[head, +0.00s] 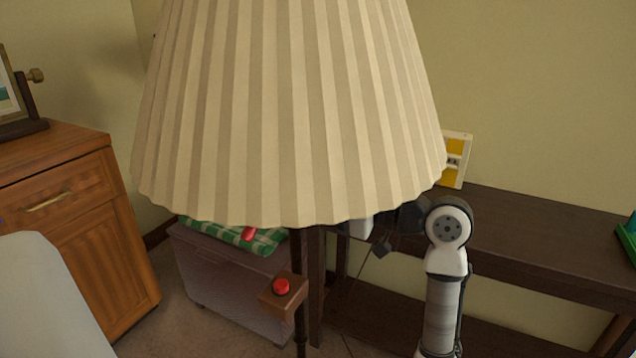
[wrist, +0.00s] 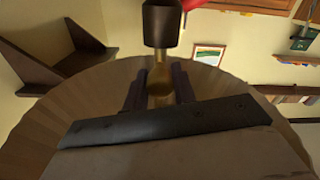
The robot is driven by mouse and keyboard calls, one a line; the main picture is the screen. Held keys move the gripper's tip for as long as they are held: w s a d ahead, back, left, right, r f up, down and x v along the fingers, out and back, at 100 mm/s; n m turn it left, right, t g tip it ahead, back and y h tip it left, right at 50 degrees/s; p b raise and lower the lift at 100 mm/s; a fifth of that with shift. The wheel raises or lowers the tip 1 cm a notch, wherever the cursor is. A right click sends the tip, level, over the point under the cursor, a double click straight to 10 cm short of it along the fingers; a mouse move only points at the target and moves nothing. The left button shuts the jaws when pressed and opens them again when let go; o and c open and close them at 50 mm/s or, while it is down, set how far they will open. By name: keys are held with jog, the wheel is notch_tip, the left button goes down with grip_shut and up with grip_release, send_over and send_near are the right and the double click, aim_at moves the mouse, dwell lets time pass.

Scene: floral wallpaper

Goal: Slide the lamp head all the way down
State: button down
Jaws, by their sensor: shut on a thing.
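The lamp head's cream pleated shade (head: 290,110) fills the upper middle of the head view. Below it runs the dark lamp pole (head: 301,335), with a wooden block (head: 290,300) carrying a red button (head: 281,286). My arm rises right of the pole and its end goes behind the shade, so my gripper is hidden there. In the wrist view my gripper (wrist: 159,78) has its two dark fingers closed around a brass stem (wrist: 159,92) of the lamp head, under a dark cylindrical socket (wrist: 161,24). The shade's inside (wrist: 232,90) surrounds the fingers.
A dark wooden console table (head: 540,235) stands behind and right of my arm. A wooden cabinet (head: 75,210) is at left, with a pale rounded thing (head: 45,300) in front. A box with a green checked cloth (head: 265,243) sits behind the pole.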

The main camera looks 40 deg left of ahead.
jog(key=shift+s+f, duration=0.1)
jog(key=shift+f, duration=0.2)
jog(key=c, duration=1.1)
grip_release()
jog(key=shift+c, duration=0.2)
jog(key=shift+d+r, duration=0.1)
jog(key=v, duration=1.3)
jog(key=shift+d+p, duration=0.35)
jog(key=shift+p, duration=0.1)
